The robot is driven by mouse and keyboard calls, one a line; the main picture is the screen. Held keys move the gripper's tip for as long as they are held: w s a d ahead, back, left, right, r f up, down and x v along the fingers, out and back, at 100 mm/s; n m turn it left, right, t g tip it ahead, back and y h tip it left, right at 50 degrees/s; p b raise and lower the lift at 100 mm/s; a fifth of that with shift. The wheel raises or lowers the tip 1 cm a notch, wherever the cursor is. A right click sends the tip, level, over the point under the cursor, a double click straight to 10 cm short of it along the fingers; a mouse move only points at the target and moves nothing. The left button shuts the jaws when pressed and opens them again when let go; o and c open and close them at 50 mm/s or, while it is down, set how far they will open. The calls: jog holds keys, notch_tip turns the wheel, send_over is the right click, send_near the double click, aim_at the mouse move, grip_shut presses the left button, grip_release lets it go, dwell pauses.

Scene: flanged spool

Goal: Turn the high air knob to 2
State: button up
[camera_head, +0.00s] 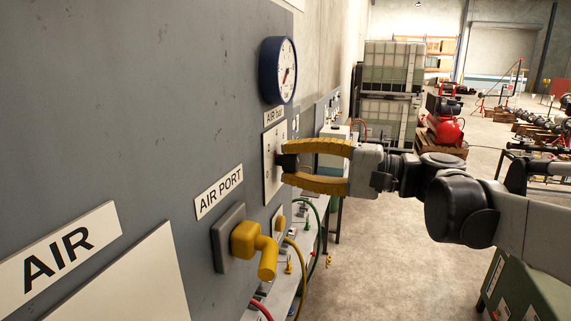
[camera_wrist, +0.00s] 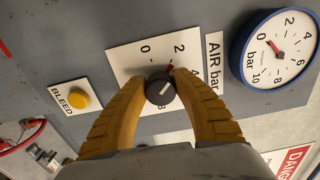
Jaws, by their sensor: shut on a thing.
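A black knob (camera_wrist: 161,91) sits on a white dial plate (camera_wrist: 128,62) in the wrist view, with a white line on its face slanting to the upper right. A small red mark (camera_wrist: 169,68) shows at its upper edge, toward the 2. The numbers 0, 2, 4 and 8 are readable; the plate's lower part is hidden by my gripper. My gripper (camera_wrist: 160,95) has its yellow fingers closed on both sides of the knob. In the head view my gripper (camera_head: 288,163) reaches the plate (camera_head: 269,150) from the right.
A blue-rimmed gauge (camera_wrist: 275,47) is beside the AIR bar label (camera_wrist: 213,62), its red needle off toward the low numbers. A yellow BLEED button (camera_wrist: 78,98) is on the other side. A yellow AIR PORT fitting (camera_head: 254,248) juts from the panel below.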

jog(key=shift+n, duration=0.5)
jog(key=o, duration=1.2)
jog(key=v, duration=1.2)
